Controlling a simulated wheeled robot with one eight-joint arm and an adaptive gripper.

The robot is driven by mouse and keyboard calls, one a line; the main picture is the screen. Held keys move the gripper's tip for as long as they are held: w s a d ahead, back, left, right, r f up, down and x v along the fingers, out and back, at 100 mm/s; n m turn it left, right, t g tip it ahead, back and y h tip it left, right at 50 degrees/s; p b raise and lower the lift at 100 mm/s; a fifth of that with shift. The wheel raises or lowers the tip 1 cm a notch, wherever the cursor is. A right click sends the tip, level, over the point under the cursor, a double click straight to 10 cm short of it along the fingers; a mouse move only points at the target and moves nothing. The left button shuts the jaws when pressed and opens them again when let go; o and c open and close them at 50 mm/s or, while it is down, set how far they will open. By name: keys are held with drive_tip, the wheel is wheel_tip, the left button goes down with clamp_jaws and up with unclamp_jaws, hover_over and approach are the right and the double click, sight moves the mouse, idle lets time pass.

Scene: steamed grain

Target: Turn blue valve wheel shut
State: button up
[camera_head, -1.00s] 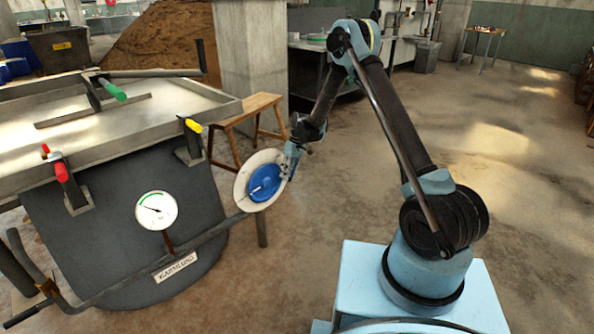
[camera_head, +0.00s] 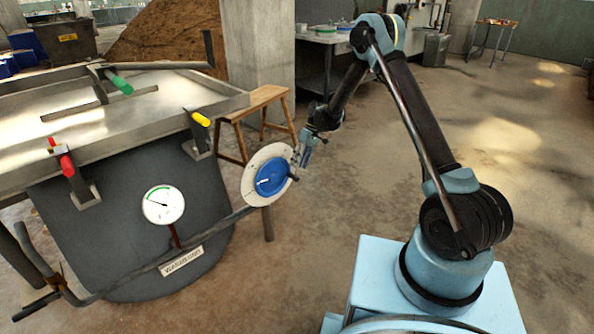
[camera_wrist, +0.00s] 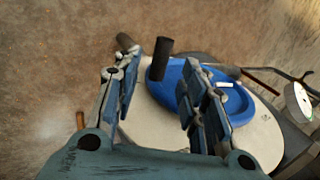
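The blue valve wheel (camera_head: 271,178) sits in front of a round pale disc (camera_head: 252,190) on the end of a pipe at the vat's right side. A short black handle (camera_head: 293,177) stands out at the wheel's right edge. My gripper (camera_head: 304,156) is just above and right of the wheel in the head view. In the wrist view my gripper (camera_wrist: 158,78) is open. The wheel (camera_wrist: 178,88) is below it, partly hidden by the right finger. A black handle (camera_wrist: 160,58) shows between the fingertips; contact with either finger cannot be told.
The grey vat (camera_head: 130,225) with a dial gauge (camera_head: 163,204) stands left of the wheel. Clamps with red, yellow and green handles line its metal top. A wooden stool (camera_head: 254,101) and a concrete pillar stand behind the wheel. Open floor lies to the right.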

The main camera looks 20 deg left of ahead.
drive_tip(key=v, duration=0.8)
drive_tip(key=shift+w+a, duration=0.1)
